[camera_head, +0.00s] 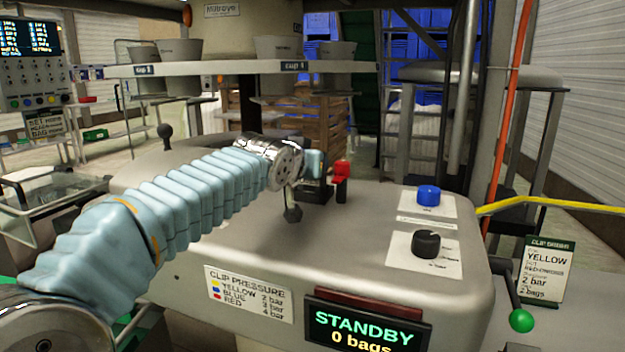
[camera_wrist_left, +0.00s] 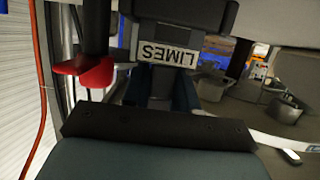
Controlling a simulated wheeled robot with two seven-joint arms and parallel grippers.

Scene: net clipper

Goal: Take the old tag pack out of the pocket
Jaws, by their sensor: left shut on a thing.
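My left arm reaches across the machine's grey top in the head view. Its gripper (camera_head: 318,166) is partly hidden behind the wrist, at a small black fixture (camera_head: 316,191). In the left wrist view, the gripper's two dark blue fingers (camera_wrist_left: 161,92) are shut on a grey piece between them. This looks like the old tag pack, with a white label reading LIMES (camera_wrist_left: 167,54), upside down in the picture. A dark housing, perhaps the pocket (camera_wrist_left: 185,12), is right behind the label. I cannot tell how deep the pack sits. My right gripper is not in view.
A red part on a black post (camera_head: 341,171) stands close right of the gripper; it also shows in the left wrist view (camera_wrist_left: 84,72). A blue button (camera_head: 428,196) and black knob (camera_head: 426,243) are farther right. A shelf with tubs (camera_head: 220,68) spans behind.

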